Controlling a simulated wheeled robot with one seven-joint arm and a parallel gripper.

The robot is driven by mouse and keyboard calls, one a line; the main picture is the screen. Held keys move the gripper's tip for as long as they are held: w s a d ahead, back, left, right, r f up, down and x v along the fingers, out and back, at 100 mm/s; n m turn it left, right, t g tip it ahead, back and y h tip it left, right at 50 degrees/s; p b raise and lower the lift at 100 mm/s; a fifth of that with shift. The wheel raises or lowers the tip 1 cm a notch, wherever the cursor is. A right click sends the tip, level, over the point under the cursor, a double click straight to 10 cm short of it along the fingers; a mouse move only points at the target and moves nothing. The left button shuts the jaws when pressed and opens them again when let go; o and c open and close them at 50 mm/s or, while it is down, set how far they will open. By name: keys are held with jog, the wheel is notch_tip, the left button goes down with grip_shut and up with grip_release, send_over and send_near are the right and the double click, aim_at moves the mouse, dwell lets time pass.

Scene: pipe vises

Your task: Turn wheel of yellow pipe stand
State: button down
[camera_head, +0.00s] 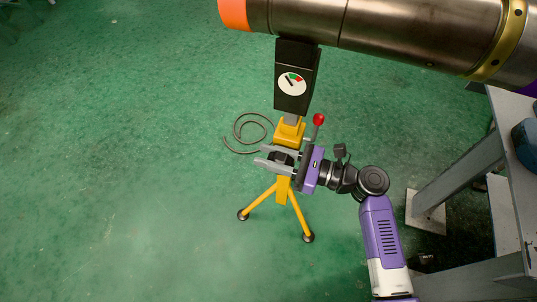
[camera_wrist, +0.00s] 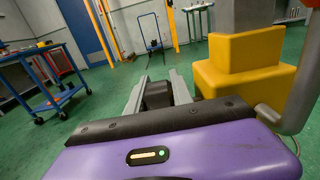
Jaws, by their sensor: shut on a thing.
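The yellow pipe stand (camera_head: 289,133) stands on the green floor on splayed legs, under a large metal pipe. Its yellow block (camera_wrist: 240,60) fills the right of the wrist view. My gripper (camera_head: 262,156) reaches in from the right, just below the yellow block. Its two grey fingers are shut on the black wheel (camera_head: 283,157), which is mostly hidden by the fingers in the head view. In the wrist view the dark wheel (camera_wrist: 157,95) sits between the fingers. A lever with a red knob (camera_head: 318,119) rises just above my gripper.
A black box with a dial gauge (camera_head: 292,83) sits between stand and pipe (camera_head: 390,30). A cable (camera_head: 240,135) lies coiled on the floor behind. A grey metal frame (camera_head: 455,165) stands at the right. Floor at the left is clear. A blue cart (camera_wrist: 40,75) stands far off.

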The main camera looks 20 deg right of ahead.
jog(key=y+b, duration=0.1)
jog(key=t+y+b, duration=0.2)
jog(key=b, duration=0.1)
jog(key=shift+s+d+r, duration=0.15)
jog(key=shift+s+d, duration=0.1)
jog(key=shift+d, duration=0.1)
jog(key=shift+s+d+r+t+y+b, duration=0.2)
jog(key=shift+r+t+y+b, duration=0.2)
jog(key=shift+t+y+b, duration=0.45)
jog(key=c, duration=1.4)
grip_release()
jog(key=p+v, duration=0.1)
jog(key=v, duration=0.6)
jog(key=shift+s+d+f, duration=0.15)
jog(key=shift+d+f, duration=0.05)
jog(key=shift+d, duration=0.1)
